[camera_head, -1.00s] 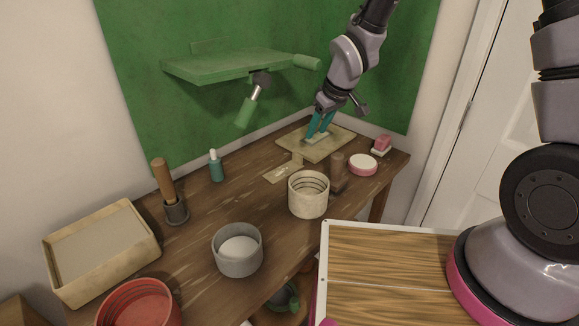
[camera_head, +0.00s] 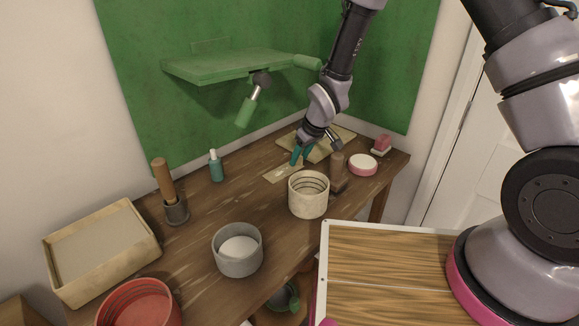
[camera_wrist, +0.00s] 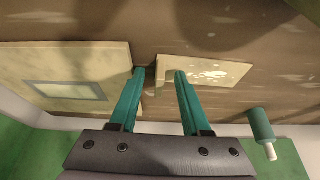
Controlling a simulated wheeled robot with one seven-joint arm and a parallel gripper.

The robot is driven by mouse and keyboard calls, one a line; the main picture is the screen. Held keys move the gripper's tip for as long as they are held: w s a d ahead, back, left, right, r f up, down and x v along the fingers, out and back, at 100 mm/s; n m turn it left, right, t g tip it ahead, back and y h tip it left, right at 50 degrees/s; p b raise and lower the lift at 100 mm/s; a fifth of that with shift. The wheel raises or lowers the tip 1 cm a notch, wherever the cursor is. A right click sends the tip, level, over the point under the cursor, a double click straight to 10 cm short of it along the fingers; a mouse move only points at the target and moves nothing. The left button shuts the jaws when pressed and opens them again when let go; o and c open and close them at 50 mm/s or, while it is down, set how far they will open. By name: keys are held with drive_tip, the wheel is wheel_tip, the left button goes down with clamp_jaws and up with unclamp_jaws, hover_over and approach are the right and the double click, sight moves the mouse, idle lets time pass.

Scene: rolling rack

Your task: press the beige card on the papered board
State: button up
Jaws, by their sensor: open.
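The beige card (camera_head: 281,175) lies on the wooden table, just left of the papered board (camera_head: 343,138). In the wrist view the card (camera_wrist: 238,74) has pale flaky marks and a small upright tab at its left end. My gripper (camera_head: 298,157) is open, with its teal fingers at that tab. In the wrist view the tab shows between the fingertips (camera_wrist: 160,73); whether they touch it I cannot tell. The board (camera_wrist: 25,60) lies to the left there, with a flat grey rectangle (camera_wrist: 67,91) on it. My arm hides part of the board in the head view.
A ribbed cream pot (camera_head: 308,197) and a brown wooden block (camera_head: 338,178) stand close in front of the gripper. A teal dropper bottle (camera_head: 216,168) stands left. A green shelf (camera_head: 225,66) with a hanging clamp juts out above.

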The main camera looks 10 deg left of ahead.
drive_tip(key=shift+f, duration=0.1)
clamp_jaws()
idle(1.4)
